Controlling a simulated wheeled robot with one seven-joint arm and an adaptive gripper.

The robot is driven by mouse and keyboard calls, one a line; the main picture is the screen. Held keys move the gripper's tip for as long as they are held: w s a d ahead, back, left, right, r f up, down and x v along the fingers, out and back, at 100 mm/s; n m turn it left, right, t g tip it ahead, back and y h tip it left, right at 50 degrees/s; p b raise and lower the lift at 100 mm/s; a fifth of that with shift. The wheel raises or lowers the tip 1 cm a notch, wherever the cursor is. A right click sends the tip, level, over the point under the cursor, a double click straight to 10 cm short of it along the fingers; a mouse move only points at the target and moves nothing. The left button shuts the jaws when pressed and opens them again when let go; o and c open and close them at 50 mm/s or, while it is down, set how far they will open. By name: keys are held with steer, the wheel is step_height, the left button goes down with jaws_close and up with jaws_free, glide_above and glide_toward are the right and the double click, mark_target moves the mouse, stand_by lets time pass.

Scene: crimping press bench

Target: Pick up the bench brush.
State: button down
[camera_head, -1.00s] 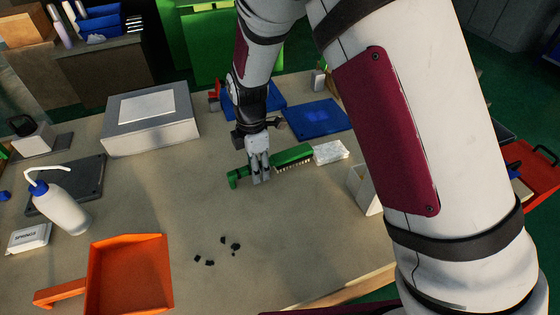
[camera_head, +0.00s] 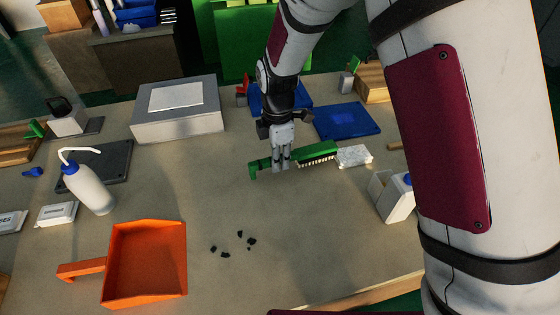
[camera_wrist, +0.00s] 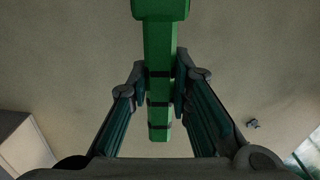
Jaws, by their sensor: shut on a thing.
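The bench brush (camera_head: 318,151) is green with pale bristles along the underside of its right part. It lies across the picture, its hooked handle end to the left. My gripper (camera_head: 281,166) comes down from above and is shut on the handle. In the wrist view the green handle (camera_wrist: 160,60) with dark bands runs between the two fingers of my gripper (camera_wrist: 165,78). The bristles are hidden there. The brush is at or just above the bench top; I cannot tell whether it touches.
A white block (camera_head: 354,156) is close to the brush's right end. Blue trays (camera_head: 347,121) and a grey box (camera_head: 178,125) are behind. An orange dustpan (camera_head: 146,262), dark crumbs (camera_head: 226,254) and a white bottle (camera_head: 90,190) are in front and left.

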steer(key=shift+r, duration=0.85)
steer(key=s+a, duration=0.1)
steer(key=s, duration=0.4)
steer(key=s+a+r, duration=0.1)
steer(key=s, duration=0.4)
steer(key=s+a, duration=0.1)
steer(key=s, duration=0.4)
steer(key=shift+s+r+p, duration=0.2)
steer(key=shift+s+p, duration=0.15)
